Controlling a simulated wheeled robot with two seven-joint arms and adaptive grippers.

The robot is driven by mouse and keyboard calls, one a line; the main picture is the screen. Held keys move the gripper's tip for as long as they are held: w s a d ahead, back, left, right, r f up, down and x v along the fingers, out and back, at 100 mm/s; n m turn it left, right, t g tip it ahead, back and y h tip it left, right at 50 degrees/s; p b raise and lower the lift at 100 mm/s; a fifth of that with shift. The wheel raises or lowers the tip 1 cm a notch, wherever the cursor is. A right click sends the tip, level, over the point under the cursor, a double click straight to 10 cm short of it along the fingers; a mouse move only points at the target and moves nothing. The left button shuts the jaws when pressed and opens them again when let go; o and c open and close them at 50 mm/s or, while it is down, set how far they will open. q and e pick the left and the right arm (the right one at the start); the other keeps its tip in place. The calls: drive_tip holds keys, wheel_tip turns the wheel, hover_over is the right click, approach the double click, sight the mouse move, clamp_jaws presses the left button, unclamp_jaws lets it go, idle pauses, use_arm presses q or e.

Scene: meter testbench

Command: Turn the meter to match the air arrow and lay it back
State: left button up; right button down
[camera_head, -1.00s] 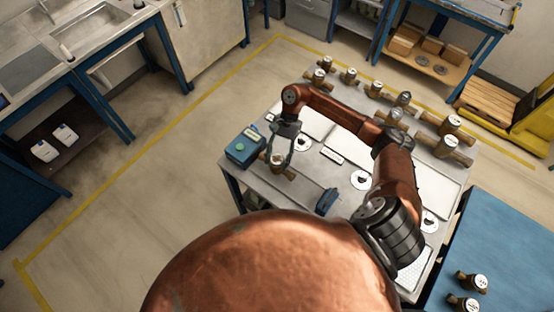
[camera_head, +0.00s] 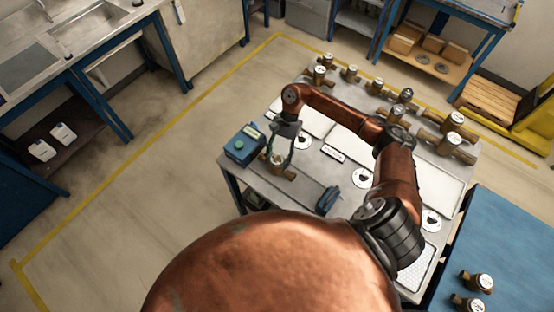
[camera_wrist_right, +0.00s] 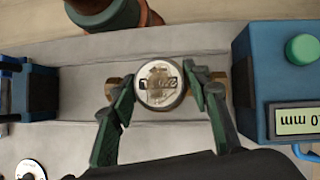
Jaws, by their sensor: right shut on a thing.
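The held meter (camera_head: 277,160) is a brass body with a round pale dial, at the left end of the grey bench (camera_head: 262,195). In the right wrist view its dial (camera_wrist_right: 159,84) faces the camera, with brass ends showing at both sides. My right gripper (camera_head: 281,153) reaches down over it, and its two green fingers (camera_wrist_right: 159,92) are shut on the meter from both sides. I cannot tell whether the meter touches the surface beneath. No air arrow is legible.
A blue box with a green button (camera_head: 244,146) stands close beside the meter; its display (camera_wrist_right: 297,120) shows in the wrist view. A blue clamp-like part (camera_head: 328,199) is at the bench's front. Several brass meters (camera_head: 455,121) line the back. White discs (camera_head: 360,177) lie mid-bench.

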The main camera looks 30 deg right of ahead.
drive_tip(key=shift+r, duration=0.1)
drive_tip(key=c, duration=1)
unclamp_jaws()
drive_tip(key=shift+o, duration=0.4)
drive_tip(key=o, duration=0.4)
drive_tip(key=shift+r+p, duration=0.6)
drive_tip(key=shift+r, duration=2.85)
